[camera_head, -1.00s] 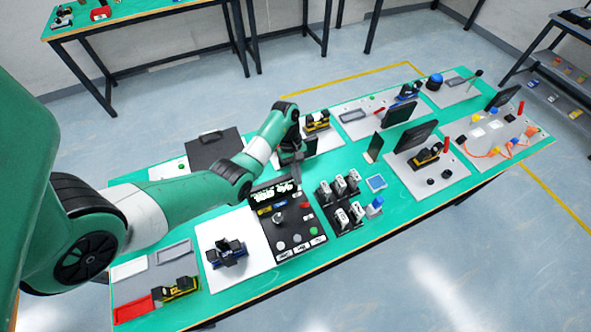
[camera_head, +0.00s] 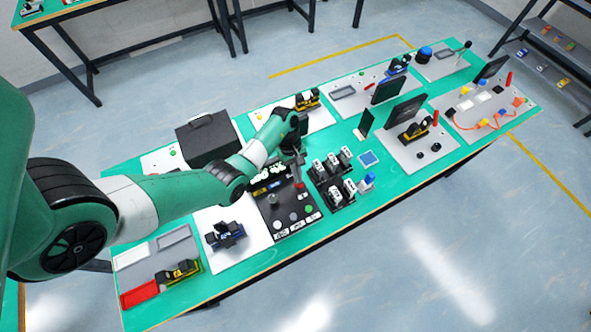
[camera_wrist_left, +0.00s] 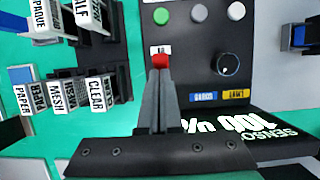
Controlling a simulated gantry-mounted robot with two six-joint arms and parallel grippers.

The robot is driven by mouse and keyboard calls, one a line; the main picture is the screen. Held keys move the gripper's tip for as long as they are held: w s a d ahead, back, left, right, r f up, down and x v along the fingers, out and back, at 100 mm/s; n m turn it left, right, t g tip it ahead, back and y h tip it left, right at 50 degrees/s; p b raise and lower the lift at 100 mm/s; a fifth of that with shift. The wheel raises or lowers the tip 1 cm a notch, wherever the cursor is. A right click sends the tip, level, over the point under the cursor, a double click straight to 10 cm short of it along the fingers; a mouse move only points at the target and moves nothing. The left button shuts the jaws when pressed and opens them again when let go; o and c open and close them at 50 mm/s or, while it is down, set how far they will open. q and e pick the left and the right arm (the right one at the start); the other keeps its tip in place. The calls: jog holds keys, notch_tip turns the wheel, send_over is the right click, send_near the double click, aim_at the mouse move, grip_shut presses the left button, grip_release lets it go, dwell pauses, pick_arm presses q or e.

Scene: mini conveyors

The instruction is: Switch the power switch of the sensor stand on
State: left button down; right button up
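The sensor stand (camera_head: 268,222) is a black panel with a lit display, round buttons, a knob and a small red switch. It stands near the front edge of the green table, and its panel also shows in the left wrist view (camera_wrist_left: 213,55). The red power switch (camera_wrist_left: 160,60) is below a small white label there. My left gripper (camera_wrist_left: 160,72) has its fingers together, with the tips right at the red switch. I cannot tell whether they touch it. In the head view my left gripper (camera_head: 299,180) is over the panel's upper right. My right gripper is not in view.
A rack of labelled blocks (camera_head: 335,180) stands close to the right of the panel. A white plate with a blue-black part (camera_head: 224,235) lies to the left. A black box (camera_head: 207,140) stands behind. Yellow and blue labels and a dark knob (camera_wrist_left: 228,66) are near the fingertips.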

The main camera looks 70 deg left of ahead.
pick_arm(q)
jog(key=shift+d+f+b, duration=0.1)
jog(key=shift+f+b, duration=0.1)
jog(key=shift+b, duration=0.1)
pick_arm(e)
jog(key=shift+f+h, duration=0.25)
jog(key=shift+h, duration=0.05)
pick_arm(q)
jog(key=shift+a, duration=0.35)
jog(key=shift+a+r, duration=0.3)
jog(key=shift+a, duration=0.1)
jog(key=a+p+v, duration=0.1)
jog(key=p+v, duration=0.3)
jog(key=v, duration=0.8)
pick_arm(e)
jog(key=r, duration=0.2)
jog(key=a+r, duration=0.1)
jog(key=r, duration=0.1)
pick_arm(q)
jog(key=shift+s+f, duration=0.15)
jog(key=shift+s, duration=0.05)
